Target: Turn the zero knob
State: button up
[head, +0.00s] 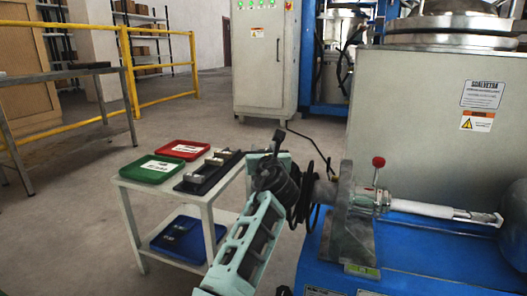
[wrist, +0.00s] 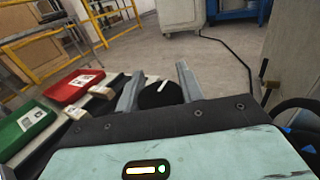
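A round black knob (wrist: 160,95) with a white line on its face shows in the wrist view, between the two grey fingers of my gripper (wrist: 158,84). The white line tilts up to the right. The fingers stand apart, one on each side of the knob; I cannot tell whether they touch it. In the head view my gripper (head: 272,165) is over the right end of the small white table, and I cannot make out the knob there. A black fixture (head: 208,172) with silver blocks lies on the table just left of my gripper.
A green tray (head: 152,168) and a red tray (head: 185,149) lie on the table (head: 150,187), with a blue tray (head: 187,238) on its lower shelf. A blue machine with a red-ball lever (head: 378,162) stands close on the right. Open floor lies behind.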

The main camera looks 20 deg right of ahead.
jog(key=shift+r+h+p, duration=0.15)
jog(key=shift+h+p, duration=0.15)
jog(key=shift+p, duration=0.4)
